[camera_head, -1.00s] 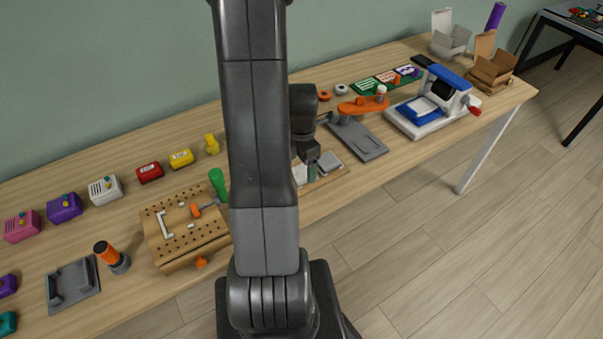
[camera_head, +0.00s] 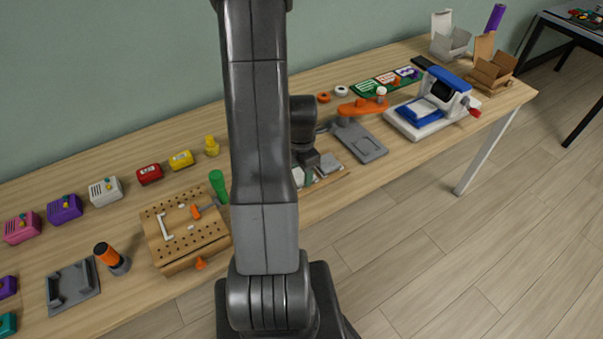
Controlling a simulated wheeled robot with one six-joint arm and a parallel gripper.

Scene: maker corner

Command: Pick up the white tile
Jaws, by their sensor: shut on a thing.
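My gripper (camera_head: 309,173) points down over a wooden tray (camera_head: 334,178) at the middle of the bench, just right of my arm. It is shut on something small. A narrow green piece (camera_head: 309,180) shows at its fingertips; I cannot tell whether it is held or stands behind. A white tile (camera_head: 298,177) shows just left of the fingers, its left part hidden by my arm. I cannot tell if it touches the jaws. A grey tile (camera_head: 329,163) lies on the tray to the right of the gripper.
A grey plate with an orange-armed device (camera_head: 364,147) stands right of the tray. A green-handled tool (camera_head: 218,186) and a wooden pegboard (camera_head: 188,238) are left of my arm. A blue and white machine (camera_head: 433,104) stands farther right. The bench front edge runs close before the tray.

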